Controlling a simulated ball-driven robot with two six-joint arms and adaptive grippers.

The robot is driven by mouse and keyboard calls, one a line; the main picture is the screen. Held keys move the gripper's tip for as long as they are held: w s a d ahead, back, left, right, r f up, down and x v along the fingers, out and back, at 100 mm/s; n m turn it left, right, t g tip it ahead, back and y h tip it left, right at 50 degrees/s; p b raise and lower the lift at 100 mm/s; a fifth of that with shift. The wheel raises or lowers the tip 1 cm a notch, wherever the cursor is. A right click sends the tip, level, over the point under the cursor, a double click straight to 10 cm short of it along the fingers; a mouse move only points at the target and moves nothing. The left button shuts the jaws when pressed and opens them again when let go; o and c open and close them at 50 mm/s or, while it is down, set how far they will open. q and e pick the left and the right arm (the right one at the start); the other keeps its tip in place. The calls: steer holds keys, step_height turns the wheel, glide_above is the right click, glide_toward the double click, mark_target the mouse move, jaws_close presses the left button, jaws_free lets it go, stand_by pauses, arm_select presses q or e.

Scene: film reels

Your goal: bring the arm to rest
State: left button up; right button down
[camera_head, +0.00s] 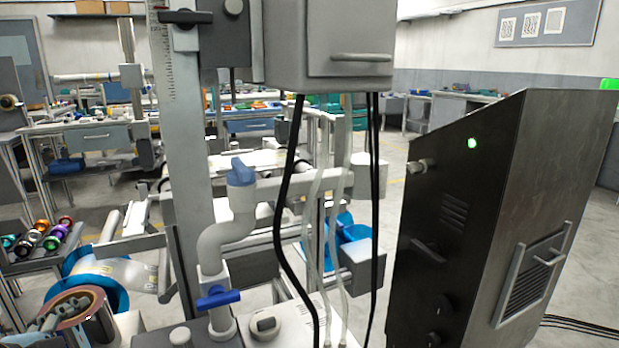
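Neither of my grippers can be made out in the head view, and no arm of mine is clearly seen. Whether they are open or shut, and whether they hold anything, is not shown.
A dark metal cabinet (480,215) with a green light stands close on the right. A machine column (185,140), grey pipe (212,243) with blue valve handles and hanging black cables fill the middle. A rack of coloured spools (42,240) is left. Floor shows behind the cabinet.

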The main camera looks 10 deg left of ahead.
arm_select(q)
steer(key=s+d+f+n+g, duration=0.1)
steer(key=s+d+n+g, duration=0.2)
steer(key=s+n, duration=0.3)
steer(key=s+d+f+n+g, duration=0.1)
steer(key=s+d+n+g, duration=0.25)
steer(key=s, duration=0.45)
step_height(320, 180, down, 24)
steer(key=s+a+g, duration=0.2)
steer(key=s+a, duration=0.1)
steer(key=s+f, duration=1.7)
steer(key=s, duration=0.2)
steer(key=shift+a+f+g+h, duration=0.15)
steer(key=shift+a+g+h, duration=0.2)
steer(key=shift+a+h, duration=0.05)
